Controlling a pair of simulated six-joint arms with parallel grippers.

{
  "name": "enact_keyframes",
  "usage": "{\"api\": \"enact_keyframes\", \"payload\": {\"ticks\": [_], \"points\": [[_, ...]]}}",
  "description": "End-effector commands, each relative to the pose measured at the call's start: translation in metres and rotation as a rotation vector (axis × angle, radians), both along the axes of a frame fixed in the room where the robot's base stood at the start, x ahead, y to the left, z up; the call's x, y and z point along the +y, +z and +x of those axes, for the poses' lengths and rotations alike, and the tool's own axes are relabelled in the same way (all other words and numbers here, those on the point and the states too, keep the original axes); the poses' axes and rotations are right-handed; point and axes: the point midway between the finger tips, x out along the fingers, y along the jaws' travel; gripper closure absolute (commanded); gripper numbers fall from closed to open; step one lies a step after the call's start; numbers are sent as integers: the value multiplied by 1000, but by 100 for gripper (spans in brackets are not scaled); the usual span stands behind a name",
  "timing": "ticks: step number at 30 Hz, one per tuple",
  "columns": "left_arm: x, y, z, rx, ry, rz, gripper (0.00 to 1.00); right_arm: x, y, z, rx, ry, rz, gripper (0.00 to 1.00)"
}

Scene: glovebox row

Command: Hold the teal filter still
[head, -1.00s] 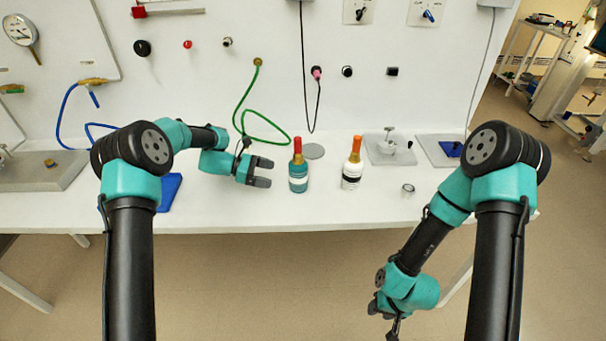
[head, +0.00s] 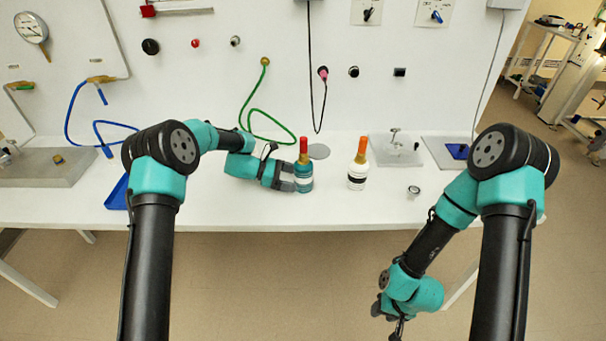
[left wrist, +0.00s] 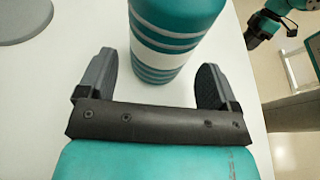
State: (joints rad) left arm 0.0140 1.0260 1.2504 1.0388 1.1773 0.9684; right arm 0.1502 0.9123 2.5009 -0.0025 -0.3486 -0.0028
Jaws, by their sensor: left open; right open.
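The teal filter (head: 304,178) stands upright on the white bench, with a white band, a gold neck and a red top. In the left wrist view the teal filter (left wrist: 172,42) rises between the two fingers, with a gap visible on the right side. My left gripper (head: 291,178) is open and level with the filter's lower body, its fingers reaching around it from the left. Its fingers also show in the left wrist view (left wrist: 160,85). My right gripper (head: 388,312) hangs low in front of the bench, away from the filter; it is open and small in view.
A white bottle (head: 357,168) with an orange top stands right of the filter. A grey disc (head: 318,151) lies behind it. A small metal ring (head: 413,191) and a grey plate (head: 396,150) are further right. A green hose (head: 246,113) hangs behind my left arm.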

Motion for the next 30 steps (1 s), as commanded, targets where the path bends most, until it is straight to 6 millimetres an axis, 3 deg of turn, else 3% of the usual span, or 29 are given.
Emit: {"api": "enact_keyframes", "payload": {"ticks": [9,21,30], "points": [[-28,-9,0,1,0,0,15,0,0,0,0,0,0,57],[-32,-10,0,1,1,0,16,0,0,0,0,0,0,57],[-32,-10,0,1,1,0,45,0,0,0,0,0,0,57]]}}
